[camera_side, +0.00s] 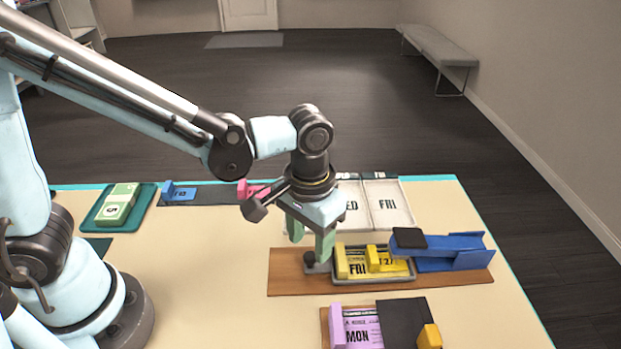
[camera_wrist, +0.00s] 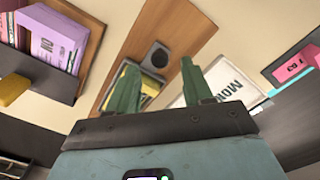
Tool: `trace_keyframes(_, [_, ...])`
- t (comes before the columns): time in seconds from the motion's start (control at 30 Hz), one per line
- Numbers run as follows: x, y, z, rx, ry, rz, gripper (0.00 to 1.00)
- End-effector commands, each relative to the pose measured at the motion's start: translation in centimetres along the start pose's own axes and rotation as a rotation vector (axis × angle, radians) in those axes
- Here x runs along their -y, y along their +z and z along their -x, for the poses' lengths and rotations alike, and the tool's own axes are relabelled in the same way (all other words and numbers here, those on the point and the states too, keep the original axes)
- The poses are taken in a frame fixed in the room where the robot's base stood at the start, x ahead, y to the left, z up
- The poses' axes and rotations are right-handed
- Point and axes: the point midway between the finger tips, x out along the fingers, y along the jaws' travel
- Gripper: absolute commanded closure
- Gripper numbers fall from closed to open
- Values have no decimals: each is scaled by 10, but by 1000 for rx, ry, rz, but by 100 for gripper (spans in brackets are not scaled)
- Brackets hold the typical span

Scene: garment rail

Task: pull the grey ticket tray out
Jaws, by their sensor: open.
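The grey ticket tray (camera_side: 375,281) lies on a wooden board (camera_side: 300,286) and holds yellow tickets with yellow blocks; one ticket reads FRI. A dark round knob (camera_side: 309,259) stands at the tray's left end, and it also shows in the wrist view (camera_wrist: 157,54). My gripper (camera_side: 311,247) is open, its two green fingers pointing down close by the knob. In the wrist view my gripper (camera_wrist: 159,78) shows its fingers spread, with the knob between and beyond the tips. I cannot tell whether a finger touches it. The wrist view shows only part of the tray, behind the left finger.
A blue device (camera_side: 450,252) with a black pad stands at the tray's right end. A lilac ticket holder (camera_side: 357,328) and black plate (camera_side: 405,325) lie in front.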

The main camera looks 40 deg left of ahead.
Motion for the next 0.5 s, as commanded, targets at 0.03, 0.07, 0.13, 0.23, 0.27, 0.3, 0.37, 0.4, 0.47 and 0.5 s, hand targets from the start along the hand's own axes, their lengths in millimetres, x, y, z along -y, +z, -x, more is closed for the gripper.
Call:
trace_keyframes(0.03, [0,0,-6,0,0,0,50])
trace_keyframes(0.07, [0,0,-10,0,0,0,50])
trace_keyframes(0.13, [0,0,-16,0,0,0,50])
trace_keyframes(0.23, [0,0,-24,0,0,0,50])
trace_keyframes(0.27, [0,0,-25,0,0,0,50])
trace_keyframes(0.3, [0,0,-27,0,0,0,50])
trace_keyframes(0.37, [0,0,-28,0,0,0,50])
trace_keyframes(0.4, [0,0,-29,0,0,0,50])
trace_keyframes(0.47, [0,0,-29,0,0,0,50])
trace_keyframes(0.5, [0,0,-30,0,0,0,50])
